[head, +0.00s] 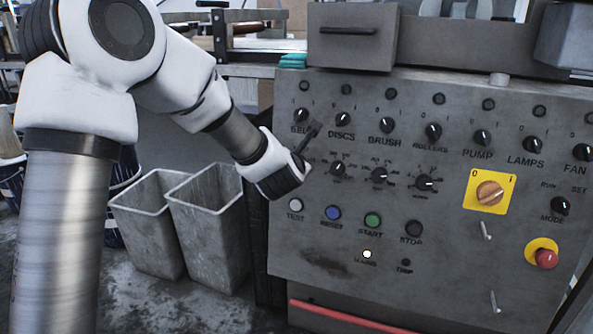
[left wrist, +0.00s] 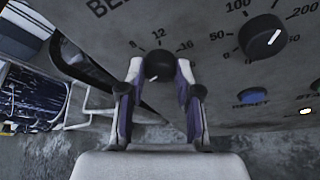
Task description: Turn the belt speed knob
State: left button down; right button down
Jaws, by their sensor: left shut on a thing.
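The belt speed knob (left wrist: 158,65) is a round dark knob below the partly cut-off "BE" lettering, with the numbers 8, 12 and 16 on its scale. In the left wrist view it sits between the two fingers of my left gripper (left wrist: 158,78), which is shut on it. In the head view my left gripper (head: 304,156) is at the left edge of the control panel (head: 460,245) and hides this knob. I cannot read the knob's pointer clearly. My right gripper is in neither view.
A neighbouring dial knob (left wrist: 262,37) is close on the right, above the blue reset button (head: 333,212). A yellow-backed main switch (head: 489,193) and a red emergency button (head: 546,258) are farther right. Two grey bins (head: 210,220) stand on the floor left of the panel.

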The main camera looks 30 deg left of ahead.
pick_arm(q)
jog(key=shift+n+h+b, duration=0.4)
jog(key=shift+n+b, duration=0.35)
jog(key=shift+n, duration=0.25)
jog(key=c, duration=0.8)
grip_release()
jog(key=v, duration=0.7)
jog(key=shift+s, duration=0.15)
